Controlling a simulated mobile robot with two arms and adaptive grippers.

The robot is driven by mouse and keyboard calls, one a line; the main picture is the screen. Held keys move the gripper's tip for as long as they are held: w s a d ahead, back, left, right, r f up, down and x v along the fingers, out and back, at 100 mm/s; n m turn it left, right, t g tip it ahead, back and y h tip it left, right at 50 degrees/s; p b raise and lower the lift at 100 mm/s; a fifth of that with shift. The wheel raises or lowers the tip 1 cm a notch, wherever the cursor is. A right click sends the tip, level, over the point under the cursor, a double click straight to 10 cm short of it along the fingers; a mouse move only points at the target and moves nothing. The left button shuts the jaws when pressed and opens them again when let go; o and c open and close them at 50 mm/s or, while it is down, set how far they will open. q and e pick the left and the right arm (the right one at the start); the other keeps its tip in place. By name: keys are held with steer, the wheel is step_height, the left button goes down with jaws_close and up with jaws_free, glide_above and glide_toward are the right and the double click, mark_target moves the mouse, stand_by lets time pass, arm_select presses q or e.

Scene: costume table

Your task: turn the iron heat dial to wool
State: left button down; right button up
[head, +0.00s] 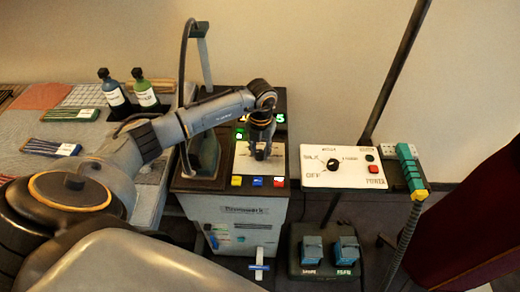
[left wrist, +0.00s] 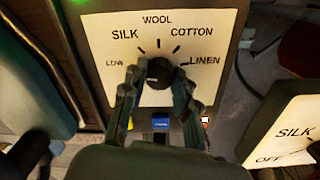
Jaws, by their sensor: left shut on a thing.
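The iron heat dial (left wrist: 158,71) is a dark round knob on a white plate (left wrist: 102,40) marked LOW, SILK, WOOL, COTTON and LINEN in an arc. My left gripper (left wrist: 159,84) has a finger on each side of the knob and is shut on it. I cannot clearly tell which label the knob points to. In the head view my left gripper (head: 260,152) reaches down onto the plate on top of the grey console (head: 240,212), hiding the dial there. My right gripper is not in view.
A second white panel (head: 310,180), with its own black knob (head: 333,165) and red POWER button, stands right of the console. Yellow (head: 236,181), blue and red buttons line the console's front edge. Two bottles stand on the left table. Teal pedals (head: 347,250) sit below.

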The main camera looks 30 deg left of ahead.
arm_select(q)
steer(key=m+b, duration=0.3)
steer(key=shift+f+m, duration=0.2)
steer(key=shift+m, duration=0.1)
steer(key=m+b, duration=0.3)
steer(key=shift+m, duration=0.3)
steer(key=m+b, duration=0.3)
steer(key=m, duration=0.1)
steer(key=shift+b, duration=0.35)
steer(key=shift+r+m+b, duration=0.2)
steer(key=shift+m+b, duration=0.95)
steer(key=shift+m, duration=1.05)
steer(key=c, duration=1)
jaws_free()
